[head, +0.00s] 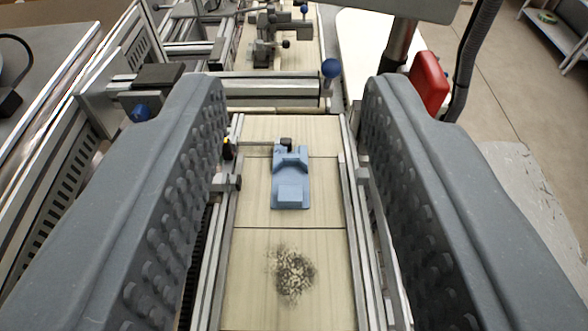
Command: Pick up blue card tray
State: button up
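The blue card tray (291,174) lies flat on a pale wooden conveyor surface (262,202), between two metal side rails. A lighter blue block-like part shows at its near end, and a small black piece (287,142) stands at its far end. My gripper (292,105) is open, with its two grey studded fingers wide apart on the left and right of the view. The tray shows in the gap between the fingers, farther ahead, and neither finger touches it.
Metal rails (352,190) run along both sides of the surface. A dark speckled patch (292,274) marks the nearer board. A crossbar with a blue knob (330,68) stands beyond the tray. A red part (429,84) and a dark pole are at the right.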

jog(key=o, duration=0.5)
jog(key=shift+w+f, duration=0.15)
jog(key=shift+w, duration=0.05)
jog(key=shift+o, duration=0.9)
jog(key=w+f+g+p, duration=0.1)
jog(key=w+f+g, duration=0.2)
jog(key=w+f, duration=0.5)
notch_tip(320, 180, down, 4)
jog(key=shift+a+r+p, duration=0.1)
jog(key=shift+a+p, duration=0.1)
jog(key=shift+p, duration=0.2)
jog(key=g+p, duration=0.3)
jog(key=g, duration=0.5)
send_near(290, 201)
jog(key=s+f, duration=0.2)
jog(key=s, duration=0.1)
jog(key=s+f, duration=0.3)
jog(key=shift+s+f, duration=0.25)
jog(key=shift+w+f, duration=0.1)
jog(key=shift+w, duration=0.15)
jog(key=w, duration=0.8)
jog(key=shift+w, duration=0.15)
